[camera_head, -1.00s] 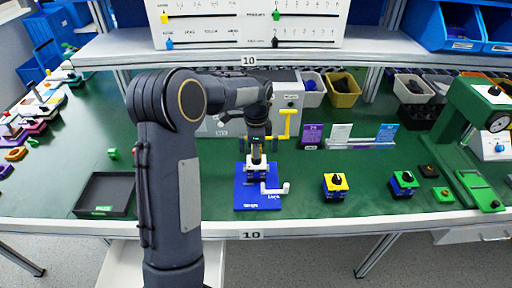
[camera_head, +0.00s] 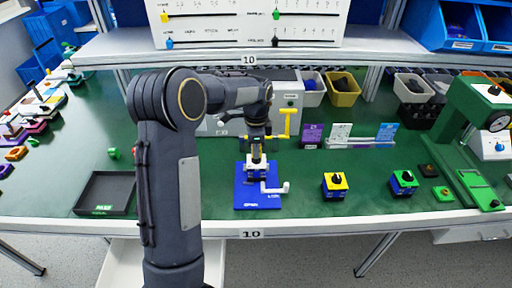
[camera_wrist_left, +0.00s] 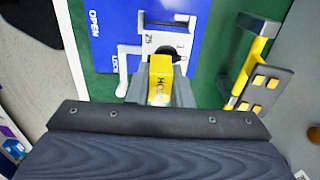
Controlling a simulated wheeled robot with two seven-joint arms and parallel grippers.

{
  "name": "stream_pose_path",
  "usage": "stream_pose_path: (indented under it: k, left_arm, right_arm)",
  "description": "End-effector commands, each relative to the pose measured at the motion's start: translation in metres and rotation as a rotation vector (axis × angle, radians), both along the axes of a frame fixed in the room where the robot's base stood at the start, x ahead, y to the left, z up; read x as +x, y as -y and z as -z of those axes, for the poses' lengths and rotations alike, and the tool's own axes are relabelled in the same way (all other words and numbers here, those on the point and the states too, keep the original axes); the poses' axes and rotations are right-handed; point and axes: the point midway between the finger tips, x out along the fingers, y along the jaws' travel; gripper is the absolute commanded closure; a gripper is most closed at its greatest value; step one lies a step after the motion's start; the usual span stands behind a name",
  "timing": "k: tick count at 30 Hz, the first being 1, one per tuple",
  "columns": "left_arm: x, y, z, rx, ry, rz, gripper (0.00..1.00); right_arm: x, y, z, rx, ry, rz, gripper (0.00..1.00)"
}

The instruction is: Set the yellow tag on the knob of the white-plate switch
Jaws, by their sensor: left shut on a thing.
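My left gripper (camera_head: 257,152) is over the blue board in the head view. In the left wrist view its fingers (camera_wrist_left: 160,92) are shut on a yellow tag (camera_wrist_left: 160,80) with dark lettering. The tag is right over a white plate (camera_wrist_left: 168,42) with small marks, on the blue board (camera_wrist_left: 110,32). The blue board (camera_head: 244,196) also shows in the head view. A white crank-shaped handle (camera_head: 276,188) is on it. My right gripper is not in view.
A grey box (camera_head: 289,101) with a yellow handle (camera_head: 287,125) stands close behind the gripper. A yellow switch block (camera_head: 335,185) and a green-and-blue one (camera_head: 403,183) stand to the right. A black tray (camera_head: 104,194) lies at left. Green table between is clear.

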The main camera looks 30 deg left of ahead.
Motion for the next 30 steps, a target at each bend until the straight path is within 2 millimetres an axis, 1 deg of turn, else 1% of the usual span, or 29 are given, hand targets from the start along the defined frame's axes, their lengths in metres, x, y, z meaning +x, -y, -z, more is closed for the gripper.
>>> stream_pose_path:
  k: [18,19,24,30]
  left_arm:
    - [0.000,0.000,0.017,-0.001,-0.001,0.000,1.00]
    - [0.000,0.000,0.015,0.000,0.000,0.000,0.77]
    - [0.000,0.000,0.015,0.000,0.000,0.000,0.55]
    - [0.000,0.000,0.015,0.000,0.000,0.000,0.55]
  right_arm:
    - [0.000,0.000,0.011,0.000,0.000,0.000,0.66]
    - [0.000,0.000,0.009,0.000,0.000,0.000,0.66]
    - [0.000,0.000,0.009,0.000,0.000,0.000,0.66]
    - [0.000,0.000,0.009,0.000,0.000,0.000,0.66]
